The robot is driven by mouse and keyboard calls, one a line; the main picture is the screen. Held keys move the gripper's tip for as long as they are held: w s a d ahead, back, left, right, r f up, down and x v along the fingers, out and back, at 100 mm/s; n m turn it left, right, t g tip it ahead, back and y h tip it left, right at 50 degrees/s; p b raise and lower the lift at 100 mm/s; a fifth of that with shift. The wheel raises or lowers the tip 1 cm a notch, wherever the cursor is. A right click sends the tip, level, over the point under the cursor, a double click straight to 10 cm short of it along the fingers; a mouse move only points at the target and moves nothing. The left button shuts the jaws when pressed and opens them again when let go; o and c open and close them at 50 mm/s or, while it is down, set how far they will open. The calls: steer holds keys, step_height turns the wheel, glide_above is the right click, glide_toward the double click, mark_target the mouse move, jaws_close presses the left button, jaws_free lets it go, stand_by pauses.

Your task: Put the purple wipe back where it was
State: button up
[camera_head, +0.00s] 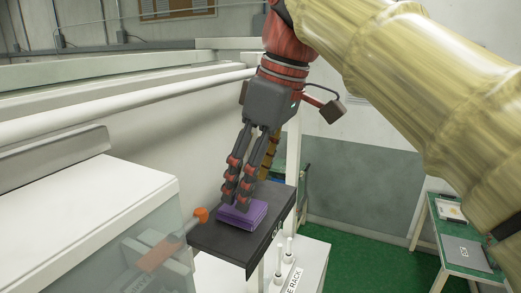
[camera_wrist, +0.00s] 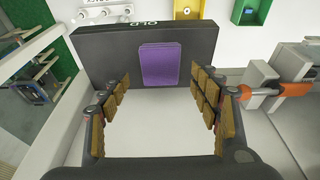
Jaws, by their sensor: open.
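The purple wipe (camera_head: 243,215) looks like a folded, flat stack lying on a small dark shelf (camera_head: 215,238). In the wrist view the wipe (camera_wrist: 159,64) shows as an upright purple rectangle on the dark shelf (camera_wrist: 108,50), between the lines of the two fingers. My gripper (camera_head: 236,200) points down over the wipe, with its tips close to it. In the wrist view the fingers are apart with a gap on both sides of the wipe. I cannot tell whether the tips touch the wipe or the shelf.
A clear-sided white cabinet (camera_head: 85,205) stands left of the shelf, with an orange-tipped part (camera_head: 201,215) close to the shelf's edge. A white labelled rack (camera_head: 308,270) stands below right. A green table (camera_head: 455,240) is at the far right. Yellow (camera_wrist: 188,9) and green (camera_wrist: 250,11) bins show in the wrist view.

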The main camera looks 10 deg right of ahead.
steer(key=v, duration=0.7)
steer(key=shift+r, duration=0.15)
